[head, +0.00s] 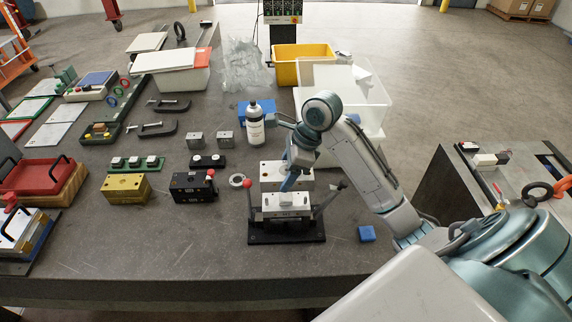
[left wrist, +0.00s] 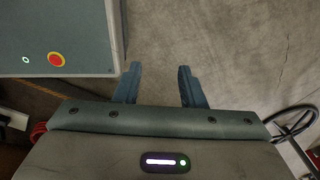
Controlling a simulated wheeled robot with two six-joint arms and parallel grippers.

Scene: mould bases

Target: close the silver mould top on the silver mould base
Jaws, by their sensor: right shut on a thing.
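My right gripper (head: 286,188) reaches in from the right and points down at a silver block between two toggle clamps. It is shut on what looks like the silver mould top (head: 287,199), at the upper part of this block. The silver mould base (head: 286,213) appears to be under it, on a black plate (head: 287,237). The fingers hide part of the top, and I cannot tell whether top and base touch all round. Another silver block (head: 272,184) stands just behind. My left gripper (left wrist: 158,86) is open and empty above the floor in the left wrist view.
A red-knobbed clamp lever (head: 249,193) stands left of the block. A black mould (head: 190,188), a gold mould (head: 127,190) and a metal ring (head: 237,181) lie left. A white bottle (head: 255,128) stands behind.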

